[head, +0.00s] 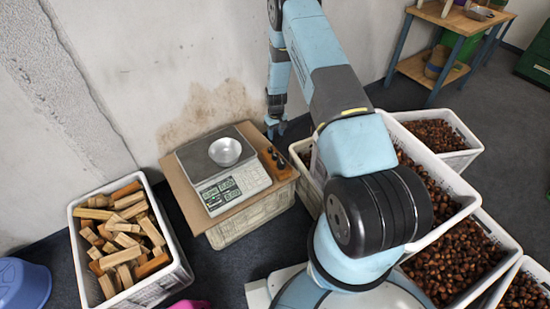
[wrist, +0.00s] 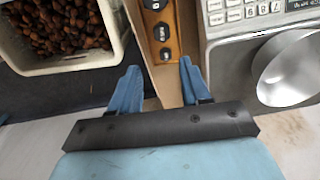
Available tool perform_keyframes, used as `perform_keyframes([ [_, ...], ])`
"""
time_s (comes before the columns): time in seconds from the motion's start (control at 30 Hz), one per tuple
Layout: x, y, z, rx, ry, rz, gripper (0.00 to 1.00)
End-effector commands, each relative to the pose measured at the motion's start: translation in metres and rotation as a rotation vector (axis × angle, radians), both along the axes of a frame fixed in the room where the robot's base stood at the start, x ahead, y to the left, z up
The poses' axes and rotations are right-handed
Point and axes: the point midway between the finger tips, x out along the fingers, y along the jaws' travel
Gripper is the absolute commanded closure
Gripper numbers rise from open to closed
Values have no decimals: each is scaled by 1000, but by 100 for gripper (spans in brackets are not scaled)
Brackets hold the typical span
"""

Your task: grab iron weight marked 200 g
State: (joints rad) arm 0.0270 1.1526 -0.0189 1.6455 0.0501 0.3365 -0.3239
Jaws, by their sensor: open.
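Dark iron weights stand in a row in a wooden block (head: 283,171) beside the scale. In the wrist view the block (wrist: 174,20) shows several dark weights, the nearest one (wrist: 165,54) close to my fingers. Their markings are too small to read, so I cannot tell which is the 200 g one. My gripper (wrist: 158,68) is open and empty, its two blue fingers apart on either side of the block's near end in the picture. In the head view my gripper (head: 275,127) hangs near the wall, behind the block.
A scale (head: 242,187) with a metal bowl (head: 225,151) stands on a board-topped crate (head: 255,218), left of the block. A crate of wood pieces (head: 168,285) is at left. Crates of chestnuts (head: 455,158) fill the right. A workbench (head: 455,22) stands at the back.

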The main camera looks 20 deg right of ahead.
Motion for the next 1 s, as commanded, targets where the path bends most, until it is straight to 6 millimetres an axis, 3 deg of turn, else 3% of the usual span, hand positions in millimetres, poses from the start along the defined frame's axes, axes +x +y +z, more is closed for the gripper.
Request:
perform_keyframes([
  [0.27, -4, 0, -27, 0, 9, 4, 53],
  [0.7, -4, 0, -91, 0, 8, 4, 53],
  [1.0, -3, 1, -108, 0, 7, 4, 53],
])
